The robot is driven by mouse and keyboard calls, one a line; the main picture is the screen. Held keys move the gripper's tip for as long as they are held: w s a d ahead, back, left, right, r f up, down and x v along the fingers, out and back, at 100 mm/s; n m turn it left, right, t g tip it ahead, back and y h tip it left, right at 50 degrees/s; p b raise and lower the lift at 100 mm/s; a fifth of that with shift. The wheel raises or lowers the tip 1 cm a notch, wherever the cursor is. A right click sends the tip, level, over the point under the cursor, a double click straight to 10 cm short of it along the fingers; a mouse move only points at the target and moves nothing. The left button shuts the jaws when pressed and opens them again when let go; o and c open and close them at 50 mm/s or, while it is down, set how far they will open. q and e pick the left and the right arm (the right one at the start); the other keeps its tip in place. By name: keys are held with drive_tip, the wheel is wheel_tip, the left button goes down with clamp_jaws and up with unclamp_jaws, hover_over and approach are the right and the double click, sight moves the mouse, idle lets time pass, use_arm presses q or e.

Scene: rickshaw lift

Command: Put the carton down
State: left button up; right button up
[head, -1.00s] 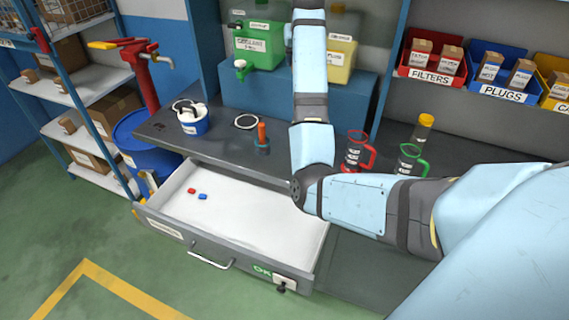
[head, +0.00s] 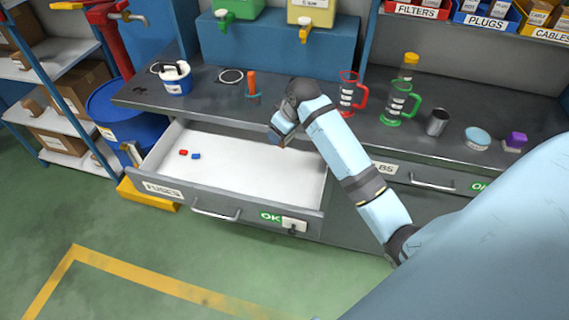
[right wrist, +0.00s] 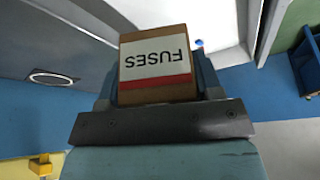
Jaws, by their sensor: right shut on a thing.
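A brown carton (right wrist: 155,65) with a white label reading FUSES and a red stripe sits between the fingers of my right gripper (right wrist: 157,82), which is shut on it. In the head view my right gripper (head: 276,138) is over the right back part of an open drawer (head: 250,178), near the bench edge. The carton is mostly hidden there. The drawer has a white floor and a front labelled FUSES. A red fuse (head: 183,152) and a blue fuse (head: 196,156) lie at its left. My left gripper is not in view.
On the bench (head: 320,110) stand a white-blue tub (head: 175,78), an orange-handled tool (head: 252,85), a red jug (head: 347,95), a green jug (head: 396,104) and a metal cup (head: 437,122). The drawer's middle is clear. A blue drum (head: 120,115) stands left.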

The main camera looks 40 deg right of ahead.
sight(279, 179)
wheel_tip(279, 179, down, 20)
drive_tip(key=shift+r, duration=0.2)
idle(0.4)
drive_tip(key=o, duration=0.9)
drive_tip(key=shift+f, duration=0.15)
drive_tip(key=shift+o, duration=0.2)
drive_tip(key=v, duration=1.2)
drive_tip(key=shift+r, duration=0.25)
